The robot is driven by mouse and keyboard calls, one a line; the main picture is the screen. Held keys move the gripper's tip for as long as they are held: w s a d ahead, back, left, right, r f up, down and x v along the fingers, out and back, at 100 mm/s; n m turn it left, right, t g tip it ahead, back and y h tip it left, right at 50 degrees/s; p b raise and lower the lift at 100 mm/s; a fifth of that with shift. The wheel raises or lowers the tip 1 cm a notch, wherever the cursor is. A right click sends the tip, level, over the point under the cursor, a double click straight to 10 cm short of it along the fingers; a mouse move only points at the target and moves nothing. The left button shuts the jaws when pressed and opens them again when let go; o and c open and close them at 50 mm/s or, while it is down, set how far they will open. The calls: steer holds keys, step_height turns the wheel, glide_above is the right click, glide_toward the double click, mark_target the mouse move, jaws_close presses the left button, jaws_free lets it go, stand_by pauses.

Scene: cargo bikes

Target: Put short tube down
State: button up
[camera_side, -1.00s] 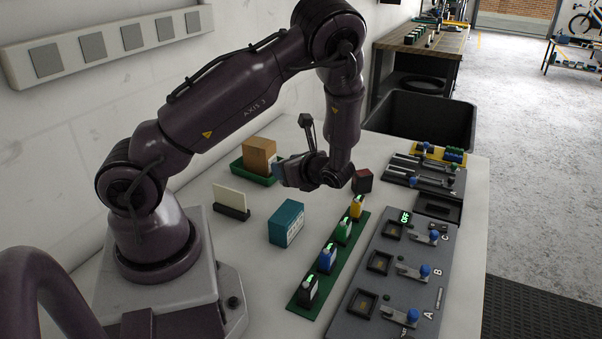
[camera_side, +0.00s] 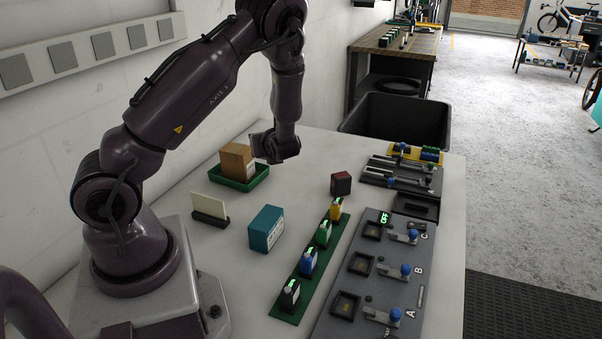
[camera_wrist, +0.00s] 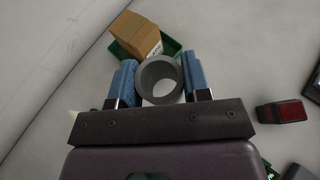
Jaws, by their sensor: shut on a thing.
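The short tube (camera_wrist: 157,70) is a grey ring with an open bore. In the wrist view it sits between the two blue fingers of my gripper (camera_wrist: 159,78), which is shut on it. In the side view my gripper (camera_side: 268,147) is above the back of the white table, just right of the cardboard box. I cannot make out the tube there. The tube's height above the table is hard to tell.
A cardboard box (camera_side: 237,158) stands in a green tray (camera_side: 258,179) close to my gripper. A teal box (camera_side: 266,228), a dark red box (camera_side: 341,183) and a green strip with coloured blocks (camera_side: 288,300) stand nearer. A black bin (camera_side: 400,117) is behind the table.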

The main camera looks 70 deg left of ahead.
steer(key=w+a+f, duration=0.3)
steer(key=w, duration=0.1)
steer(key=w+a+f+m+t, duration=0.1)
steer(key=w+a+f, duration=0.2)
steer(key=w, duration=0.1)
steer(key=w+a+f+t, duration=0.1)
steer(key=w+a+f, duration=0.2)
steer(key=w, duration=0.1)
steer(key=shift+w+f+m, duration=0.15)
steer(key=shift+w+m, duration=0.15)
steer(key=shift+m, duration=0.1)
steer(key=shift+w+a+f, duration=0.35)
steer(key=shift+f, duration=1.7)
steer(key=shift+f, duration=0.15)
steer(key=o, duration=1)
steer(key=shift+o, duration=0.2)
